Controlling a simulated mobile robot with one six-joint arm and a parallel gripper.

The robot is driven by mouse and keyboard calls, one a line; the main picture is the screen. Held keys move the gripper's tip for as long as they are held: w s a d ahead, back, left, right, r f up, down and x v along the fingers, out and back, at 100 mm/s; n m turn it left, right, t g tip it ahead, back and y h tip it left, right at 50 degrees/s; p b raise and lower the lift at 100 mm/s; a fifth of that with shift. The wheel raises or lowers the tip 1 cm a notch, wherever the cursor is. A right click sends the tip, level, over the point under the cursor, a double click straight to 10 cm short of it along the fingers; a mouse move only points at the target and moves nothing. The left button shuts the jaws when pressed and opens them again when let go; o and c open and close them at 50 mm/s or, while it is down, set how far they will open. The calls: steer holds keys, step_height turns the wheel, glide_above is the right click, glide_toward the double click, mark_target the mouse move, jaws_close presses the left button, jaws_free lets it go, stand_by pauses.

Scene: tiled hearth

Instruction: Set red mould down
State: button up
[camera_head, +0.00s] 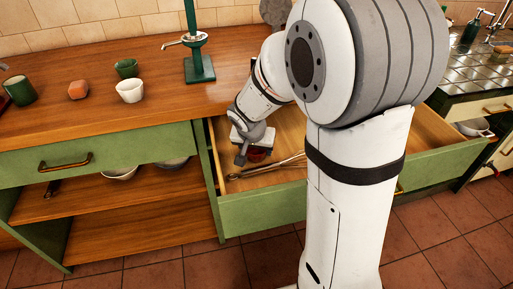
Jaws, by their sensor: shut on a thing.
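A dark red mould (259,154) shows only in part, under and beside my gripper (250,154). My gripper is low inside the open green-fronted drawer (274,203), near its left side, and is shut on the mould. My wrist and forearm hide much of the mould and the drawer. I cannot tell whether the mould touches the drawer floor.
A long metal utensil (268,170) lies in the drawer, close by the mould. Bowls sit on the shelf below.

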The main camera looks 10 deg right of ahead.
steer(key=o, duration=1)
steer(key=shift+s+r+p, duration=0.1)
steer(key=shift+r+p, duration=0.4)
steer(key=shift+r, duration=0.05)
steer(key=p+v, duration=0.2)
steer(key=v, duration=0.9)
steer(key=shift+s, duration=0.15)
steer(key=shift+r, duration=0.1)
steer(key=s+r+n+p, duration=0.2)
steer(key=s+r+p, duration=0.3)
steer(key=s+d+r+n+g+y+p, duration=0.1)
steer(key=s+r+p, duration=0.5)
steer(key=s+d+r+n+y+p, duration=0.1)
steer(key=s+r+n+p, duration=0.1)
steer(key=s+r+p, duration=0.3)
steer(key=shift+s+d+r+n+g, duration=0.1)
steer(key=shift+s+r+n+g, duration=0.2)
steer(key=shift+s, duration=0.1)
